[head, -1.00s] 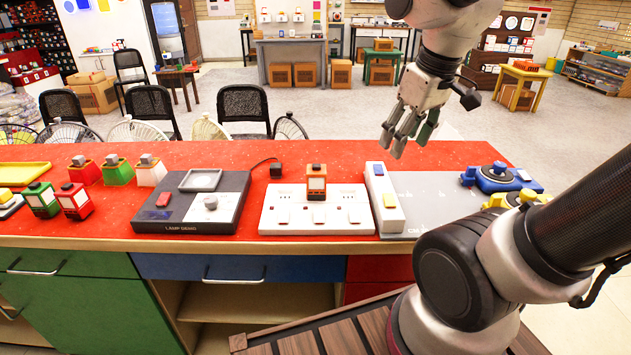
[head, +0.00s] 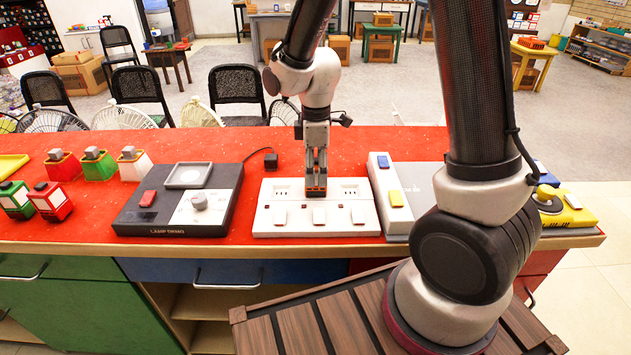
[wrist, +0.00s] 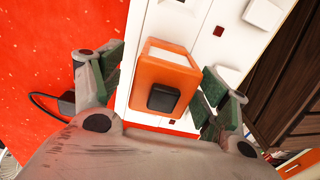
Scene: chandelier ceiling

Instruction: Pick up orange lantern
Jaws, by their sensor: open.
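The orange lantern (wrist: 168,82) stands on the white socket panel (wrist: 200,48) in the wrist view, with a pale front and a dark square knob on top. In the head view only a small orange part of the lantern (head: 316,192) shows under my gripper (head: 316,170). In the wrist view my gripper (wrist: 158,82) is open, with one green-padded finger on each side of the lantern. A gap shows on the left; the right finger is very close, and I cannot tell whether it touches.
A lamp demo box (head: 175,215) lies left of the panel, and a white block with blue and yellow buttons (head: 390,195) lies right. Red and green lanterns (head: 50,202) stand farther left on the red counter (head: 260,150). A cord with a black plug (head: 270,160) lies behind.

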